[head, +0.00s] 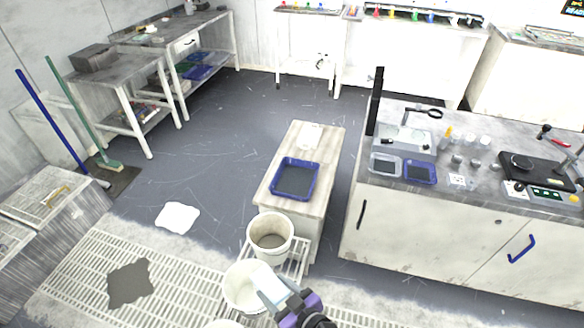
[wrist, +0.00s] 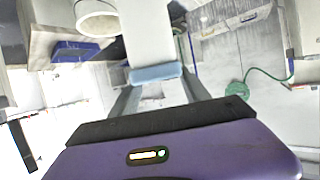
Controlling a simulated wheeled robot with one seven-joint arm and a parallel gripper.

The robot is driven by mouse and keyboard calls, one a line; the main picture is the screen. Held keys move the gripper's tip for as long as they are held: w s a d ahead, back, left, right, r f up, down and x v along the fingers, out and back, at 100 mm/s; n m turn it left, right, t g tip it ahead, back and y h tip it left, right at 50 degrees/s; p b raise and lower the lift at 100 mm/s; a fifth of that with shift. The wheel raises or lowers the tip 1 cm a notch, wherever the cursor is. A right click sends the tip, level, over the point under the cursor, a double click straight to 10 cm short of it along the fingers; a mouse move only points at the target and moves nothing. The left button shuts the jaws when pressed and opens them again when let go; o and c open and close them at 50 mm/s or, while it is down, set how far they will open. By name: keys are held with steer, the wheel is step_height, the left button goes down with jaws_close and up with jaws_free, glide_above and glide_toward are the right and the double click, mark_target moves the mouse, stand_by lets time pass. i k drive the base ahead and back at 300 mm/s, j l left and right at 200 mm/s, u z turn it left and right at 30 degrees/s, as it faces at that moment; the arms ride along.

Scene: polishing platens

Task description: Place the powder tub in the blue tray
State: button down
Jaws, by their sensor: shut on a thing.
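The blue tray (head: 295,180) lies on a narrow pale bench (head: 292,140) in the middle of the head view; a blue tray on a bench (wrist: 75,51) also shows at the upper left of the wrist view. My gripper (head: 269,287) is at the bottom of the head view, short of the bench. It is shut on a white thing with a pale blue end, which I take for the powder tub (wrist: 148,35). In the wrist view the tub sticks out between the two fingers. In the head view it overlaps a white bucket, so its height above that is unclear.
A second, smaller blue tray (head: 420,173) lies on the right worktop (head: 455,197) among small jars and instruments. A white patch (head: 178,217) lies on the open floor at left.

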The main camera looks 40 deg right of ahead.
mark_target(293, 185)
steer(key=i+l, duration=0.2)
steer(key=l, duration=0.15)
steer(key=i+l, duration=0.2)
steer(key=l, duration=0.15)
steer(key=i+u, duration=0.15)
steer(key=i, duration=0.3)
steer(key=i+l+u, duration=0.2)
steer(key=i, duration=0.25)
